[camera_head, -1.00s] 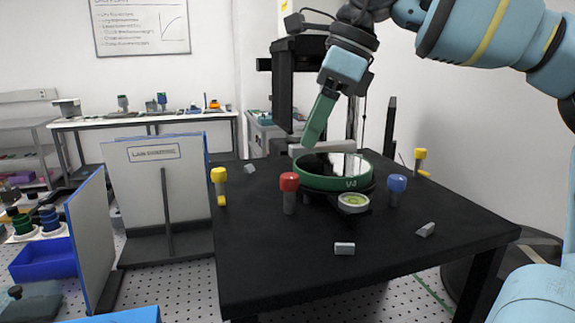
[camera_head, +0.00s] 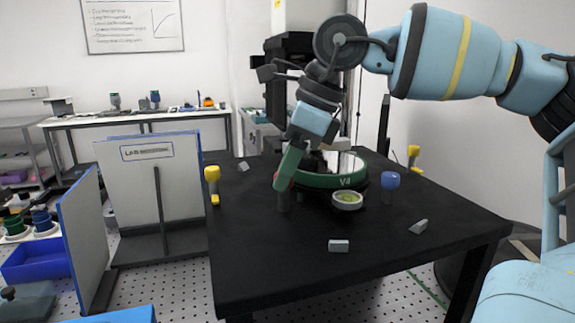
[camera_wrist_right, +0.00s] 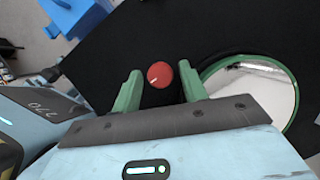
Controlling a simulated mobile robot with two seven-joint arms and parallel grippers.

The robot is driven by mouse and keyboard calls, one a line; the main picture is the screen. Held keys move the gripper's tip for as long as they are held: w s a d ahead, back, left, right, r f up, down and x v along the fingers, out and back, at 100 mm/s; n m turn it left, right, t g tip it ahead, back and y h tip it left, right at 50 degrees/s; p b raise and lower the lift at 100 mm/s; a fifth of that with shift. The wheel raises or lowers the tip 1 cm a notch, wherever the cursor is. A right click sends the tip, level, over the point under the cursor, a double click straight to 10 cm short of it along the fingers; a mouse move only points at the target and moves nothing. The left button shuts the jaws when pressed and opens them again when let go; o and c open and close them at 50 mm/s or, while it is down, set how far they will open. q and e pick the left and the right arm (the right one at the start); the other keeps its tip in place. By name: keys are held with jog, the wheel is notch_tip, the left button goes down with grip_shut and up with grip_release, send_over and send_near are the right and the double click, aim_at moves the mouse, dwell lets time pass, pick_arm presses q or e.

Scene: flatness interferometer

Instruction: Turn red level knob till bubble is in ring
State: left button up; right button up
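The red level knob (camera_wrist_right: 160,75), with a white line on its top, lies between the two green fingers of my right gripper (camera_wrist_right: 160,88) in the right wrist view. The fingers are open, with dark gaps on both sides of the knob. In the head view the right gripper (camera_head: 284,182) points down at the knob and hides most of its cap; its grey post (camera_head: 284,201) shows below. The round bubble level (camera_head: 347,200) sits at the front of the green ring stage (camera_head: 345,181). The bubble's exact place in its ring is too small to tell. My left gripper is out of view.
A blue knob (camera_head: 390,184) stands right of the stage. Yellow-topped posts stand at left (camera_head: 212,180) and at back right (camera_head: 413,154). Small grey blocks (camera_head: 339,245) lie on the black table (camera_head: 270,275). A dark upright instrument (camera_head: 290,85) rises behind.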

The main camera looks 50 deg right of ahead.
jog(key=c, duration=0.8)
jog(key=shift+o, duration=0.2)
